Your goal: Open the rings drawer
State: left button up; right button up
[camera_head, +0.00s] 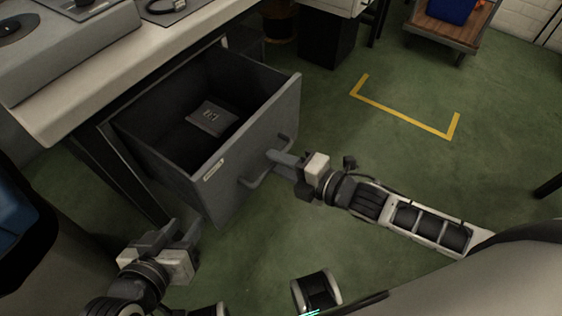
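The dark grey drawer (232,158) is pulled well out from under the workbench. A small label sits on its front, and a bar handle (262,180) is mounted there. A flat grey piece (212,118) with small light objects on it lies on the drawer floor. My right gripper (284,160) is at the handle, its fingers reaching over the bar. The view does not show clearly whether they are closed on it. My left gripper (172,238) is empty and apart from the drawer at the lower left, its fingers spread.
The workbench (120,75) with its light top edge is above the drawer. Green floor with a yellow corner marking (400,114) lies to the right. A cart (449,24) with a blue bin (452,10) stands at the top right. A blue object (12,215) is at the left edge.

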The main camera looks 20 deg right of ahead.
dwell(0.4)
